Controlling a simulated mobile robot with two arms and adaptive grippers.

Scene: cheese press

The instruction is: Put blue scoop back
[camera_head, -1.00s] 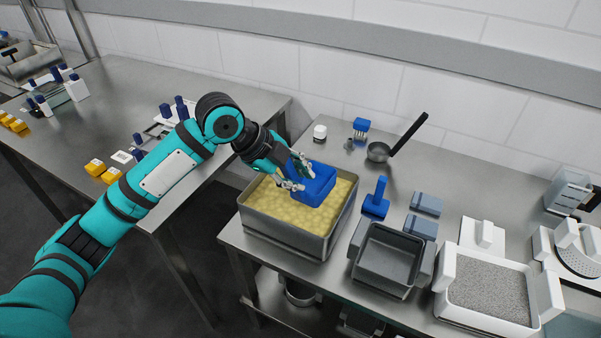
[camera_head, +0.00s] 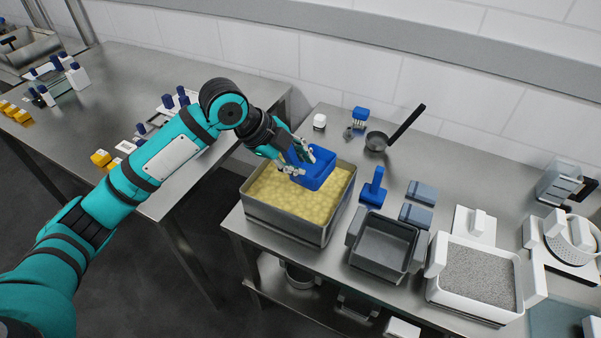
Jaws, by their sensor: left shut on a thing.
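The blue scoop (camera_head: 318,170) is a boxy blue piece at the upper right part of the metal tub (camera_head: 283,226), over the yellow curds (camera_head: 290,202). My left gripper (camera_head: 301,164) is shut on the scoop from its left side. The scoop's open hollow faces up and towards the camera. I cannot tell whether its underside touches the curds. The gripper hides part of the scoop's left side. My right gripper is not in view.
Right of the tub stand a blue upright-handled tool (camera_head: 374,188), a grey mould (camera_head: 383,246) and a white tray (camera_head: 432,292). A ladle (camera_head: 378,141) and a small blue brush (camera_head: 360,115) lie behind. A second table (camera_head: 85,110) stands at the left.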

